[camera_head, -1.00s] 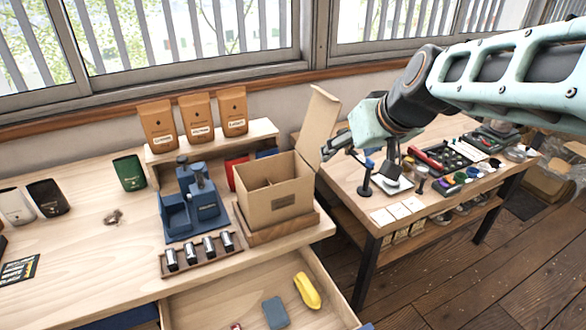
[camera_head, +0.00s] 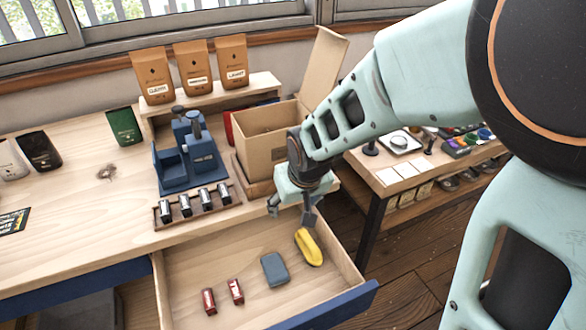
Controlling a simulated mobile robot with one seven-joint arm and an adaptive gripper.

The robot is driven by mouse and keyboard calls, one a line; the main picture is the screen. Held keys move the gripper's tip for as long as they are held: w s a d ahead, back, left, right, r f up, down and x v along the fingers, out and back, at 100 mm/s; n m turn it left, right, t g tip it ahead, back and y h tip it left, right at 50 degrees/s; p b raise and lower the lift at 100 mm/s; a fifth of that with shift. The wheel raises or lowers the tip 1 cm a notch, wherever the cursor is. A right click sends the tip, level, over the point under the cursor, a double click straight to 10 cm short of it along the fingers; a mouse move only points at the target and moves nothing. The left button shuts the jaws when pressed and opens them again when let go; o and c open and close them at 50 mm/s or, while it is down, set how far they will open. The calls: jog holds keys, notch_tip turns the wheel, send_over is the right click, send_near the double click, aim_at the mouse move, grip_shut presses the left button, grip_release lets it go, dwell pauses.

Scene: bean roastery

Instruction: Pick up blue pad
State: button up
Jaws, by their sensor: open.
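The blue pad (camera_head: 274,269) is a small grey-blue rounded block lying flat in the open drawer (camera_head: 190,262). A yellow object (camera_head: 309,247) lies to its right in the same drawer. My gripper (camera_head: 291,211) is open and empty, pointing down above the drawer's back right part. It is above and to the right of the pad and apart from it. One fingertip overlaps the top of the yellow object in the picture; I cannot tell whether they touch. The whole top of the pad shows.
Two small red items (camera_head: 222,296) lie left of the pad in the drawer. The drawer's blue front (camera_head: 335,303) borders it. On the table above stand a cardboard box (camera_head: 262,140), a blue stand (camera_head: 188,160) and a rack of metal cylinders (camera_head: 200,205).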

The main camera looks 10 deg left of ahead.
jog(key=g+b, duration=0.1)
jog(key=b, duration=0.1)
send_near(275, 268)
jog(key=b+x, duration=0.2)
jog(key=x, duration=0.1)
jog(key=shift+w+f, duration=0.1)
jog(key=shift+w, duration=0.1)
jog(key=shift+b+x, duration=1.25)
jog(key=shift+x, duration=1.7)
jog(key=shift+a+f+b, duration=0.15)
jog(key=shift+f+b, duration=0.1)
jog(key=shift+b, duration=0.15)
jog(key=shift+s, duration=0.1)
jog(key=c, duration=1.1)
jog(key=shift+r, duration=0.1)
jog(key=shift+c, duration=0.2)
